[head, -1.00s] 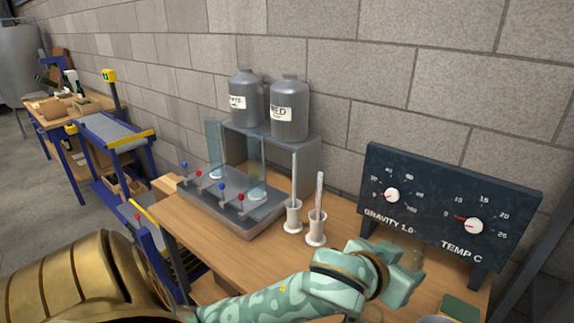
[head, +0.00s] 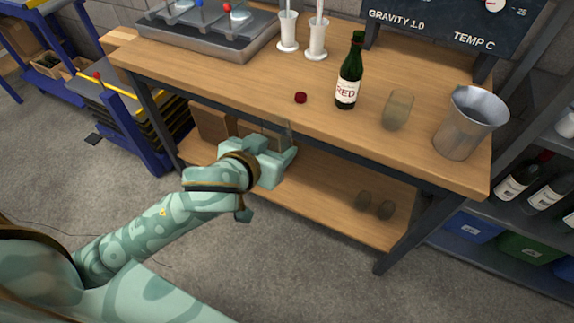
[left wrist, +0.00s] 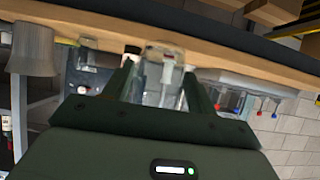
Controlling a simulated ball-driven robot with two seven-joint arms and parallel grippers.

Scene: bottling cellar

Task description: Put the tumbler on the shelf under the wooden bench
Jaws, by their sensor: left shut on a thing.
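My left gripper (head: 275,168) is in front of the wooden bench (head: 230,75), below the level of its top. It is shut on a clear tumbler, which shows between the fingers in the left wrist view (left wrist: 160,75). In the head view only a faint part of the tumbler (head: 285,131) shows above the fingers. The shelf (head: 315,185) under the bench lies behind and to the right of the gripper. Two small glasses (head: 363,200) stand on its right part. My right gripper is out of view.
The bench top carries a green bottle (head: 349,80), a red cap (head: 301,98), another glass (head: 397,110) and a metal pitcher (head: 466,125). Boxes (head: 213,125) sit on the shelf's left part. The shelf's middle looks clear. A dark bench leg (head: 405,235) stands at the right.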

